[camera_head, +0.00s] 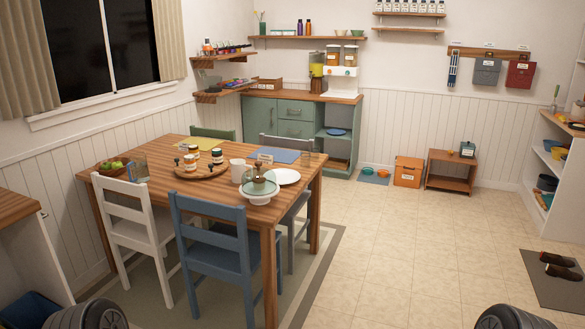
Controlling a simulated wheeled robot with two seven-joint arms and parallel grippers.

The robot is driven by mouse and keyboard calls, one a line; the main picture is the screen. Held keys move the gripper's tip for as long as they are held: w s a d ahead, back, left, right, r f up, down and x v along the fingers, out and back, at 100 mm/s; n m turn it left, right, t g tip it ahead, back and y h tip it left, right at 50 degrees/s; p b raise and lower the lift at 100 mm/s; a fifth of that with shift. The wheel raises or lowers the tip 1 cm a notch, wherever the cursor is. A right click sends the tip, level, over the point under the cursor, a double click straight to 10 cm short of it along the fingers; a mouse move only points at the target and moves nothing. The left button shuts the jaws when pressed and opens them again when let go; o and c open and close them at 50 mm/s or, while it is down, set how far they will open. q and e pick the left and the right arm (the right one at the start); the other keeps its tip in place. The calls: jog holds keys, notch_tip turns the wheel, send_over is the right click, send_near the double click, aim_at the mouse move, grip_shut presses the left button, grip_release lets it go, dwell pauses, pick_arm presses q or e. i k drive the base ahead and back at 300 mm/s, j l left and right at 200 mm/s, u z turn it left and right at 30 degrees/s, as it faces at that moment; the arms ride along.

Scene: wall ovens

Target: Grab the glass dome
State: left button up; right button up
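A clear glass dome (259,186) appears to sit on a pale cake stand (258,196) near the front right corner of the wooden dining table (230,211). Something brownish or green shows through the dome, too small to make out. A white plate (287,177) lies just to its right and behind. A white pitcher or mug (238,171) stands to its left and behind. Neither of my grippers is in view; only dark rounded parts, likely mine, show at the bottom edge.
A blue chair (210,246) stands before the table's front edge and a white chair (131,232) is to its left. A round wooden tray (203,171) holds jars. The tiled floor (400,255) right of the table is open. A dark mat (557,280) with shoes lies far right.

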aim_at(258, 181)
jog(key=i+z, duration=0.1)
jog(key=i, duration=0.35)
jog(key=i+j+z, duration=0.15)
jog(key=i, duration=0.3)
jog(key=i+j+z, duration=0.1)
jog(key=i, duration=0.35)
jog(key=i+j+z, duration=0.15)
jog(key=i, duration=0.3)
jog(key=i+j+z, duration=0.1)
jog(key=i, duration=0.3)
jog(key=j, duration=0.1)
